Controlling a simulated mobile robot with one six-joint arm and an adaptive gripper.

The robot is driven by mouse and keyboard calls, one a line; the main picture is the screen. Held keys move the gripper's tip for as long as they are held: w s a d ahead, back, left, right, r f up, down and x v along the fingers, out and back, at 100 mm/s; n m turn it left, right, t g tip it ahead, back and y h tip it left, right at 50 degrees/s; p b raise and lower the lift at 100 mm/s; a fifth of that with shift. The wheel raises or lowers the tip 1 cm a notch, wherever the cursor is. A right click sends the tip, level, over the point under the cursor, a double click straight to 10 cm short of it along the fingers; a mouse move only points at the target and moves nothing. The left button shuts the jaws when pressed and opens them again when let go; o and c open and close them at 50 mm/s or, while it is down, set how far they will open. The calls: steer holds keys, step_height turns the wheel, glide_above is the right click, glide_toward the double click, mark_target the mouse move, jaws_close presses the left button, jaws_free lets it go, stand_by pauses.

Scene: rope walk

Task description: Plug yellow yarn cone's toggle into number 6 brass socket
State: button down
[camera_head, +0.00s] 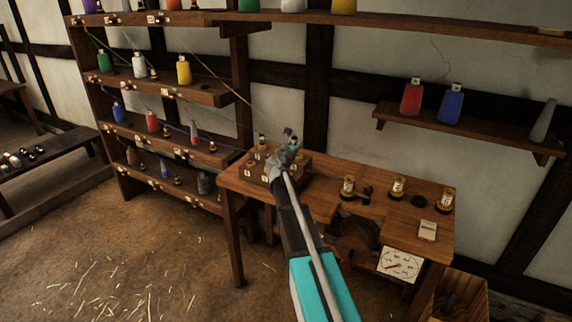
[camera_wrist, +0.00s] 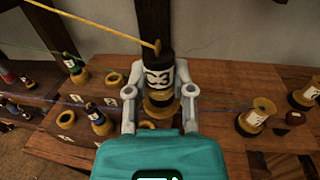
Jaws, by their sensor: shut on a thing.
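My gripper (camera_wrist: 159,82) is shut on a dark toggle with a white label (camera_wrist: 158,77), upright between the fingers. Yellow yarn ties to its top and runs up left. In the head view, the yarn leads from my gripper (camera_head: 286,152) back toward the yellow yarn cone (camera_head: 184,73) on the middle shelf. The wooden socket block (camera_head: 318,166) is under my gripper on the bench. Brass sockets (camera_wrist: 130,92) show left of the held toggle, with small number plates I cannot read clearly. A brass ring is right below the toggle; I cannot tell whether the toggle is seated in a socket.
Other toggles (camera_wrist: 96,114) with thin threads stand in the block on the left. Labelled brass-topped pieces (camera_head: 348,186) stand on the bench (camera_head: 325,207) to the right, near a dial (camera_head: 399,264). A wall shelf (camera_head: 470,132) holds several cones.

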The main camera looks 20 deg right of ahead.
steer(key=w+f+b, duration=0.5)
steer(key=f, duration=0.2)
steer(key=shift+w+b, duration=0.2)
steer(key=shift+b, duration=0.1)
steer(key=shift+a, duration=0.1)
steer(key=shift+f, duration=0.15)
steer(key=shift+f+b, duration=2.7)
steer(key=shift+b, duration=0.2)
steer(key=shift+f+b, duration=0.55)
steer(key=c, duration=0.8)
jaws_free()
steer(key=shift+o, duration=0.2)
steer(key=shift+a, duration=0.1)
steer(key=v, duration=1.1)
